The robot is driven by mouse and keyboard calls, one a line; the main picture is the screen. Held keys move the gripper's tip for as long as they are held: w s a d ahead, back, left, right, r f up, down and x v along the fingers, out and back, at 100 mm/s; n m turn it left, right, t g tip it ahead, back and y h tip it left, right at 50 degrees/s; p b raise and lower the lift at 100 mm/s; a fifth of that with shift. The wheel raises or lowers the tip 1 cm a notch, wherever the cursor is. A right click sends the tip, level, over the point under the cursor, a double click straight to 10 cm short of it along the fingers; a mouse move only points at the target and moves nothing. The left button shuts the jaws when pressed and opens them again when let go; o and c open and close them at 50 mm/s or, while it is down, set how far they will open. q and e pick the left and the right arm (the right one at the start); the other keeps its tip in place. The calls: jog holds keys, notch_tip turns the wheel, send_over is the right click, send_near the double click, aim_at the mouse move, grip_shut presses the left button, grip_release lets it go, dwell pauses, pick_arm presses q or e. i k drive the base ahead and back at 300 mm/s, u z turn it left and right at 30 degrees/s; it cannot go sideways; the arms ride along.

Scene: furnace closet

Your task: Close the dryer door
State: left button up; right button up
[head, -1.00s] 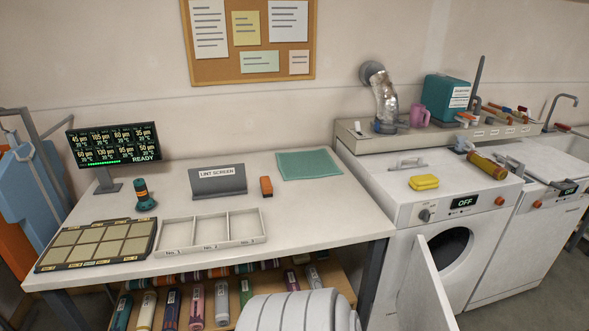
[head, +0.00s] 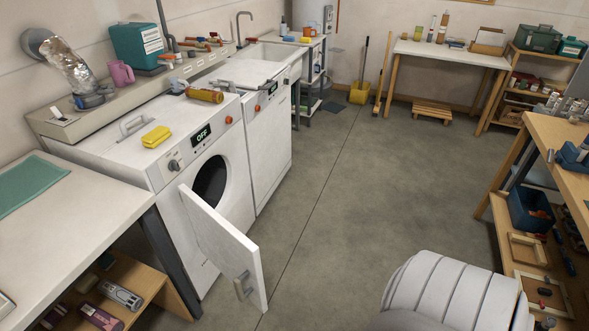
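The white dryer (head: 192,195) stands at the left, beside the table, with a display reading OFF. Its square white door (head: 228,248) is swung open and sticks out toward the floor. A small handle (head: 243,286) shows near the door's lower free edge. The round dark drum opening (head: 210,182) is uncovered. A white segmented arm part of mine is at the lower right, well apart from the door. Neither of my grippers shows in the head view.
A second white machine (head: 268,140) stands beyond the dryer. A yellow sponge (head: 156,137) and a yellow-brown cylinder (head: 205,95) lie on top. The grey floor (head: 330,200) is clear between the machines and a wooden workbench (head: 560,140) at the right. The left table (head: 110,205) borders the dryer.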

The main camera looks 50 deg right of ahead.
aim_at(237, 256)
jog(key=z, duration=0.85)
jog(key=i, duration=1)
jog(key=u, duration=1.3)
jog(key=k, duration=0.75)
jog(key=z, duration=1.5)
